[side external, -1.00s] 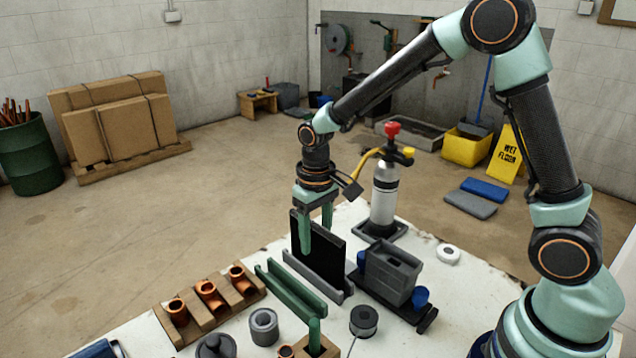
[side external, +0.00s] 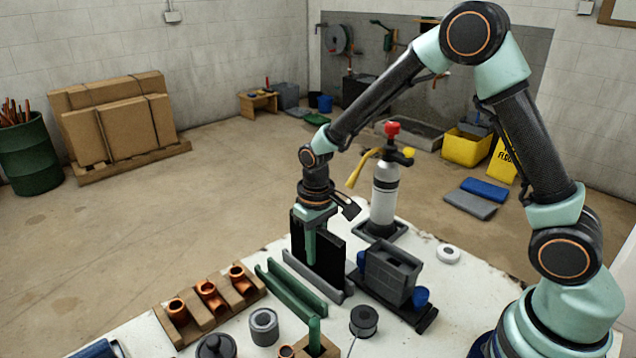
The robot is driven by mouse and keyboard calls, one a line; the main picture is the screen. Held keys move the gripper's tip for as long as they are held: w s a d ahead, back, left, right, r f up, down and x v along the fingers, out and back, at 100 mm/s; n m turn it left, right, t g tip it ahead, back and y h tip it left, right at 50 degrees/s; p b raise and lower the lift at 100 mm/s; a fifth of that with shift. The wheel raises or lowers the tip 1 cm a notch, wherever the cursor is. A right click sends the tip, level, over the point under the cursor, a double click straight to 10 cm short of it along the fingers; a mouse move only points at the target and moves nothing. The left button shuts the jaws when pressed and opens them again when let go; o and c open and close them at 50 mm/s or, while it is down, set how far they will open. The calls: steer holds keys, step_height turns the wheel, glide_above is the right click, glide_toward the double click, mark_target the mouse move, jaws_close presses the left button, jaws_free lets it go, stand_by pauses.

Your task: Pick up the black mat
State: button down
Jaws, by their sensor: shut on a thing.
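The black mat (side external: 329,252) is a thin dark panel. It stands upright on edge in a grey slotted rack (side external: 312,276) on the white table. My gripper (side external: 310,256) points straight down over the mat's left part and is shut on it. One pale green finger shows in front of the mat's near face. The other finger is hidden behind the mat. The mat's lower edge is hidden by the rack's front rail.
A green rack (side external: 291,292) stands empty in front. Copper fittings (side external: 209,290) sit in a wooden block to the left. A dark grey bin (side external: 391,272) is close on the right, and a grey cylinder with a red knob (side external: 385,190) stands behind.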

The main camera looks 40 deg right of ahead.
steer(key=shift+r, duration=0.1)
step_height(320, 180, up, 19)
steer(key=a+f, duration=0.3)
steer(key=f, duration=0.4)
steer(key=a+f, duration=0.4)
steer(key=f, duration=0.3)
steer(key=shift+a+f, duration=0.15)
steer(key=shift+a, duration=0.1)
steer(key=shift+f, duration=0.15)
steer(key=shift+f, duration=0.2)
steer(key=shift+f, duration=0.15)
steer(key=shift+f, duration=0.45)
stand_by(0.5)
